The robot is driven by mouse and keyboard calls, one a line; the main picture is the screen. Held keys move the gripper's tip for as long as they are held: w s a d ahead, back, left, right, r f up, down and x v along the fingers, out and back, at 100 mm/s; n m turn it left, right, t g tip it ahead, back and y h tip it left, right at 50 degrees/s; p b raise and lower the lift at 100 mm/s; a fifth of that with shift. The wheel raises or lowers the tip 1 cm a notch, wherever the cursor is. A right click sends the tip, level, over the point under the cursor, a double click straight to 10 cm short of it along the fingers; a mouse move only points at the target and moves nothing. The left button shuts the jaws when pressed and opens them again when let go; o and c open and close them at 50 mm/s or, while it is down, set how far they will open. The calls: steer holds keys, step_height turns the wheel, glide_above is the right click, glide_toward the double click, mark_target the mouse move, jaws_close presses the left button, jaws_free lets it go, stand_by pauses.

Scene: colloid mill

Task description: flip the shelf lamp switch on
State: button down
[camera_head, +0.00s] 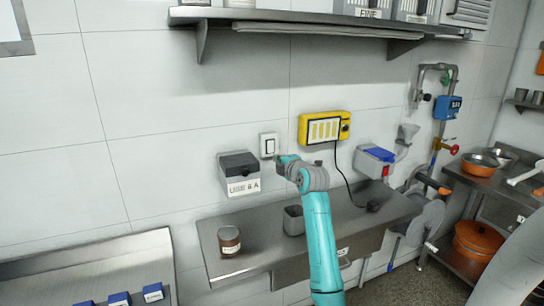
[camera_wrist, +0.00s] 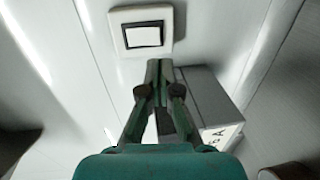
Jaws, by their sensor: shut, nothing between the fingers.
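The switch (camera_head: 269,146) is a white plate with a dark-edged rocker on the tiled wall, left of the yellow box. In the wrist view the switch (camera_wrist: 146,34) is at the top, its white rocker facing me. My gripper (camera_wrist: 159,66) is shut and empty, its fingertips just below the switch plate in that picture. Whether the tips touch the plate or wall I cannot tell. In the head view my gripper (camera_head: 282,160) is by the lower right of the switch. The shelf (camera_head: 300,17) runs along the wall above; I see no lit lamp on it.
A grey box (camera_head: 238,165) with a dark lid is on the wall left of my gripper. A yellow box (camera_head: 325,128) with a hanging cable is to the right. Below, a metal bench (camera_head: 265,255) holds a brown jar (camera_head: 229,240) and a metal container (camera_head: 293,220).

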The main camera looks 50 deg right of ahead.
mark_target(268, 152)
steer(key=x, duration=0.6)
stand_by(0.3)
steer(key=shift+w+d+f+t, duration=0.15)
steer(key=shift+w+d+t, duration=0.05)
steer(key=shift+w+t, duration=0.2)
steer(key=shift+s+a, duration=0.1)
